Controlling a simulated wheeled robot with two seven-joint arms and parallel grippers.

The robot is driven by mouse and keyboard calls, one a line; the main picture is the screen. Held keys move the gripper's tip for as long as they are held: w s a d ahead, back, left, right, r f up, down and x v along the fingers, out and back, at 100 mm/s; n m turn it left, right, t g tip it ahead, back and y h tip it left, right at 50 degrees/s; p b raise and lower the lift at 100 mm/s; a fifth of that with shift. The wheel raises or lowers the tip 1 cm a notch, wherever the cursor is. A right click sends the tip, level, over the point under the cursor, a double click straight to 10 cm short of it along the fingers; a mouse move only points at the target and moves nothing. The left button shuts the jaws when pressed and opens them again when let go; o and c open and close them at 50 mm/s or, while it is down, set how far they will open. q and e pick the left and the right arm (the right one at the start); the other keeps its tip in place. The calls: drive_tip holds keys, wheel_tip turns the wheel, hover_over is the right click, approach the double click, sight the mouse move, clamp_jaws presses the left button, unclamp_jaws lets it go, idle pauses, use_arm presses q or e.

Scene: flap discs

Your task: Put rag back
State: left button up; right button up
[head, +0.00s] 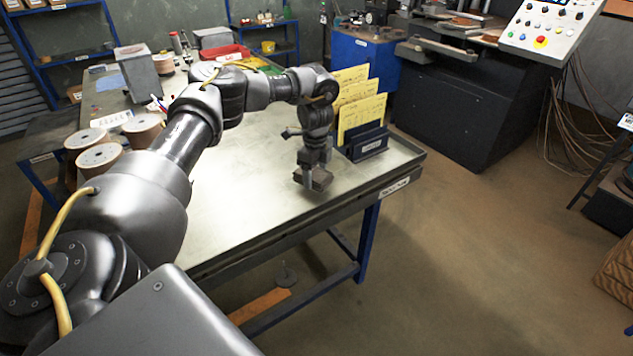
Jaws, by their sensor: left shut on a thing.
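My left gripper (311,172) points down over the right part of the metal-topped table (250,190). It is shut on a small, flat, grey-brown folded thing, which looks like the rag (321,180). The rag is at or just above the table top; I cannot tell if it touches. The fingers hide part of it. My right gripper is not in view.
A dark card holder (366,142) with yellow cards (362,118) stands just right of my left gripper. Several wire spools (98,157) stand at the table's left. A grey box (138,72) and red tray (226,54) are farther back. The table's front middle is clear.

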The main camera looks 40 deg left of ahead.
use_arm(q)
wheel_tip(320, 180, down, 2)
drive_tip(key=shift+w+f+p, duration=0.1)
drive_tip(key=shift+f+p, duration=0.1)
drive_tip(key=shift+p, duration=0.35)
drive_tip(key=shift+f, duration=0.4)
drive_tip(key=shift+f, duration=0.1)
drive_tip(key=o, duration=1)
drive_tip(key=shift+f, duration=0.1)
drive_tip(key=shift+c, duration=0.2)
